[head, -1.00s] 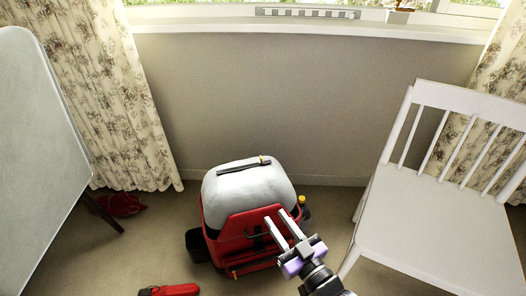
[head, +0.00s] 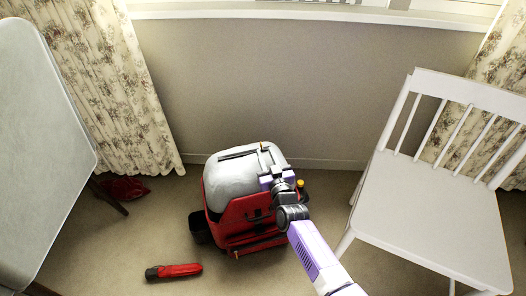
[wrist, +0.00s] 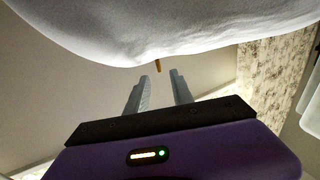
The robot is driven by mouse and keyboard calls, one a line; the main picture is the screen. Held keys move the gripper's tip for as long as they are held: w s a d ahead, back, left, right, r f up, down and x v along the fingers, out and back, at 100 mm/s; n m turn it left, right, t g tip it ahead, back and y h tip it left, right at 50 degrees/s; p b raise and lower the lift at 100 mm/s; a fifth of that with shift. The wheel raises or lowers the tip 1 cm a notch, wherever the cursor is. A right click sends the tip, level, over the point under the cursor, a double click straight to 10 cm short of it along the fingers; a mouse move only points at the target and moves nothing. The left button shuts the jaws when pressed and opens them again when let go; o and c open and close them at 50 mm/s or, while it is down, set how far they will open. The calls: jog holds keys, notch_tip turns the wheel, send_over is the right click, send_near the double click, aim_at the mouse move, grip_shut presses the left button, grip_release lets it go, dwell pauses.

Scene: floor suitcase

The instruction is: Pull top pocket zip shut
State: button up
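A bag (head: 232,180) with a light grey top and red front stands on the floor against the wall. Its top pocket zip (head: 237,155) shows as a dark strip on the grey top. My gripper (head: 268,156) is over the top's right part, at the strip's right end. In the wrist view, an orange zip pull (wrist: 157,65) hangs at the edge of the grey fabric (wrist: 150,35), just beyond my fingertips (wrist: 159,76). The fingers are apart with nothing between them. The pull is hard to make out in the head view, near the fingers.
A white chair (head: 432,215) stands at the right and a grey panel (head: 40,130) at the left. A red and black object (head: 173,271) lies on the floor in front. A yellow-capped item (head: 300,183) is at the bag's right side.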

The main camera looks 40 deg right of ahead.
aim_at(261, 146)
jog(key=shift+b+x, duration=0.75)
jog(key=shift+x, duration=1.15)
grip_shut()
